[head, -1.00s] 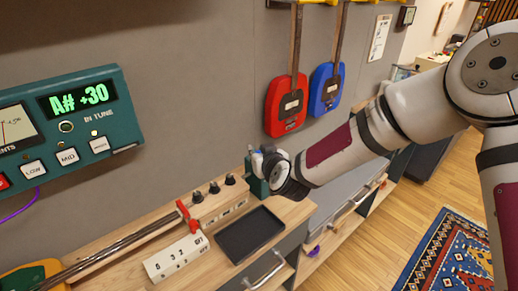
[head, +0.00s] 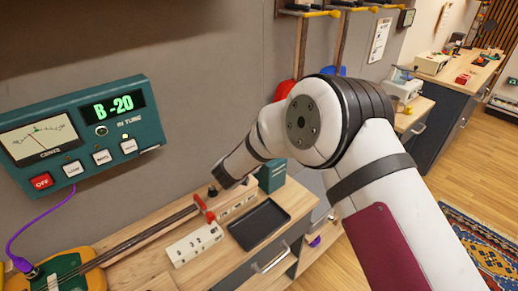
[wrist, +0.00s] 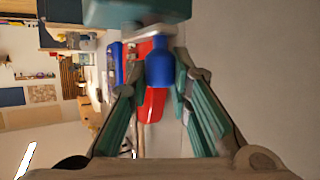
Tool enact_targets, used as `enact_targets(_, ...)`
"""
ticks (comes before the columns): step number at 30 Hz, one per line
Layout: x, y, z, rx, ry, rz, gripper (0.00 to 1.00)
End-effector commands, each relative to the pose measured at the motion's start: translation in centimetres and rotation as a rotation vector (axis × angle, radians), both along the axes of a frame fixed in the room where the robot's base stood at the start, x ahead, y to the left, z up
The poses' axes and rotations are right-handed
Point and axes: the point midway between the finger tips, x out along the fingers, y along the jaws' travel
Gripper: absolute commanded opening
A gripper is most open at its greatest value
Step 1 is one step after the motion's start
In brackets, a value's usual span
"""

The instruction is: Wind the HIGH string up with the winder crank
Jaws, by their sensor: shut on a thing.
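In the wrist view my gripper (wrist: 160,82) is shut on a blue bottle-shaped thing (wrist: 160,66); I cannot tell for certain that it is the winder crank. In the head view my wrist reaches down to the back of the bench beside a small black knob (head: 212,191); my arm hides the fingers and the other knobs. The stringed instrument (head: 68,277) lies at lower left, its neck (head: 150,232) running to a red clamp-like piece (head: 205,208). The tuner (head: 75,135) on the wall reads "B -20" on its display (head: 114,106).
A black tray (head: 258,224) and a white numbered block (head: 195,243) lie on the bench (head: 290,197). A teal box (head: 272,175) stands behind the tray. Red and blue instruments hang on the wall beyond my arm. Open wooden floor (head: 410,265) lies at right.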

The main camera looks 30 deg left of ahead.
Motion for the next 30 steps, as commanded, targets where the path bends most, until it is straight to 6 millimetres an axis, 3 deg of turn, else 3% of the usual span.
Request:
enact_targets(14,0.12,0.14,0.1,0.0,-0.002,-0.013,0.0)
enact_targets(15,0.12,0.14,0.1,0.0,-0.002,-0.013,0.23)
enact_targets(18,0.11,0.12,0.08,0.0,-0.001,-0.013,0.4)
enact_targets(30,-0.62,0.07,0.28,-0.001,0.001,-0.012,0.4)
